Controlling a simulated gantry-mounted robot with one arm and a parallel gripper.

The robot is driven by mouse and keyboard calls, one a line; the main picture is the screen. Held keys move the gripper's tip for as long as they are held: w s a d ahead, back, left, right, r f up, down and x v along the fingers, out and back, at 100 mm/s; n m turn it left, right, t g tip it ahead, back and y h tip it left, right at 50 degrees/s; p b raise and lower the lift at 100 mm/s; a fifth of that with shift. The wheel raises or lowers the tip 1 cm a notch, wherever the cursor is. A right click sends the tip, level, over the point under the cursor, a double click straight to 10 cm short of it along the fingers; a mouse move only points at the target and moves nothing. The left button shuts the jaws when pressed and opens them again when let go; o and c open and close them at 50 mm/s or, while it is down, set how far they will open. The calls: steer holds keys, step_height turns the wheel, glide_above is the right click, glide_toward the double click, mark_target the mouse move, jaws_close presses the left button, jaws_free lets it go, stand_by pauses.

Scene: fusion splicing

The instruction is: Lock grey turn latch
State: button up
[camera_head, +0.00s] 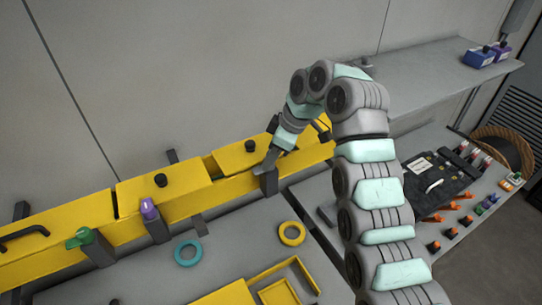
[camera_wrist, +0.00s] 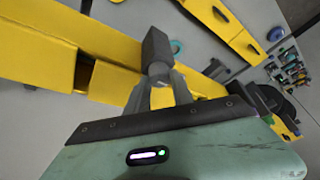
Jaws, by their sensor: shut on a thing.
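The grey turn latch (camera_wrist: 159,70) shows in the wrist view at the end of a dark post, between the two fingers of my gripper (camera_wrist: 162,84). My gripper is shut on the latch. In the head view my gripper (camera_head: 268,162) reaches down to the dark post (camera_head: 268,183) on the front of the yellow housing (camera_head: 238,184). The latch itself is mostly hidden there by the fingers, so its turn angle cannot be told.
A purple latch (camera_head: 149,209) and a green latch (camera_head: 79,238) stand on similar posts to the left. A teal ring (camera_head: 178,257) and a yellow ring (camera_head: 281,235) lie on the grey table. A black case (camera_head: 435,180) and several coloured connectors are at the right.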

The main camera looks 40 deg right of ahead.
jaws_close()
steer(key=shift+f+b, duration=0.1)
steer(key=shift+b, duration=0.4)
steer(key=m+b, duration=0.2)
steer(key=shift+f+h+b, duration=0.2)
steer(key=shift+h+b, duration=0.1)
steer(key=shift+h, duration=0.1)
steer(key=m+h+b, duration=0.1)
steer(key=m+b, duration=0.2)
steer(key=b, duration=0.1)
steer(key=shift+a+m+t, duration=0.1)
steer(key=shift+m+t, duration=0.3)
steer(key=m+h+b, duration=0.1)
steer(key=m+b, duration=0.2)
steer(key=shift+a+r+m+h+b, duration=0.1)
steer(key=shift+a+m+h+b, duration=0.05)
steer(key=shift+m+h+b, duration=0.2)
steer(key=m+h+b, duration=0.1)
steer(key=m, duration=0.1)
steer(key=shift+m+g+b, duration=0.3)
steer(key=shift+m+g, duration=0.05)
steer(key=shift+g, duration=0.05)
steer(key=shift+a+r+m+h, duration=0.15)
steer(key=shift+m+h, duration=0.2)
steer(key=shift+m, duration=0.55)
steer(key=shift+w+r+m+g+h+p, duration=0.1)
steer(key=shift+m+g+h+p, duration=0.5)
steer(key=shift+m, duration=1.3)
